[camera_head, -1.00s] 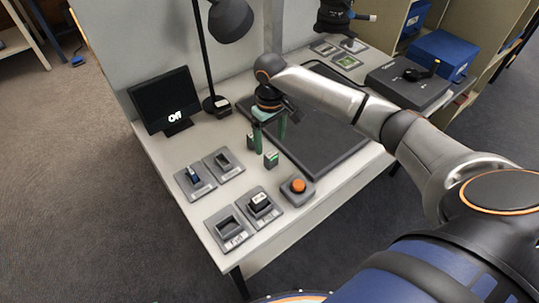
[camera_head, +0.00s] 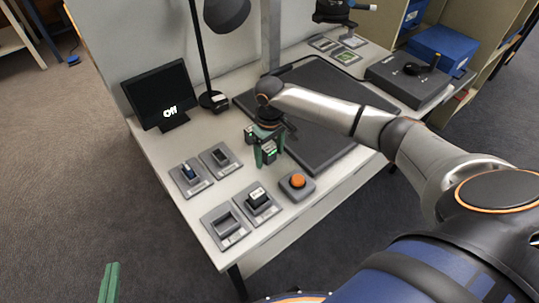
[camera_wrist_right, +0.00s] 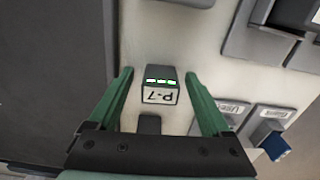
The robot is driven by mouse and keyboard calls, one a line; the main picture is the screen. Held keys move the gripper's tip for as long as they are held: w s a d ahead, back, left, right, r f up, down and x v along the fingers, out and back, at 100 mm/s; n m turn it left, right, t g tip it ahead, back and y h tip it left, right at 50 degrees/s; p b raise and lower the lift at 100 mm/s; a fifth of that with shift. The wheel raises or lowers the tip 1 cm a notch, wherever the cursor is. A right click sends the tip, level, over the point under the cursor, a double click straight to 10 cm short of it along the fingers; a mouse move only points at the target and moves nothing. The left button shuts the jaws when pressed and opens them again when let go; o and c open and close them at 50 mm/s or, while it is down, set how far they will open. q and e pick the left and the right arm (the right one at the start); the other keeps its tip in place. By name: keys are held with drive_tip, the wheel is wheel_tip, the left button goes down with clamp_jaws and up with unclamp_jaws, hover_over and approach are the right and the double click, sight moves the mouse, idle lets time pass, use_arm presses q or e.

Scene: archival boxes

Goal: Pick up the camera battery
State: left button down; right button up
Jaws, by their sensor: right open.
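In the head view the battery (camera_head: 269,155) is at my right gripper (camera_head: 268,157). In the wrist view my right gripper (camera_wrist_right: 159,73) is open, with one green finger on each side of the battery and gaps on both sides. A second dark block (camera_wrist_right: 149,124) stands behind it, close to the gripper's palm. One green end of my left gripper (camera_head: 110,283) shows at the lower left, away from the table.
An orange button (camera_head: 297,180) is nearby. A dark mat (camera_head: 322,130) lies right of the gripper. A monitor (camera_head: 161,97) and a lamp (camera_head: 205,60) stand behind.

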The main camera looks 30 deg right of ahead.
clamp_jaws()
idle(0.8)
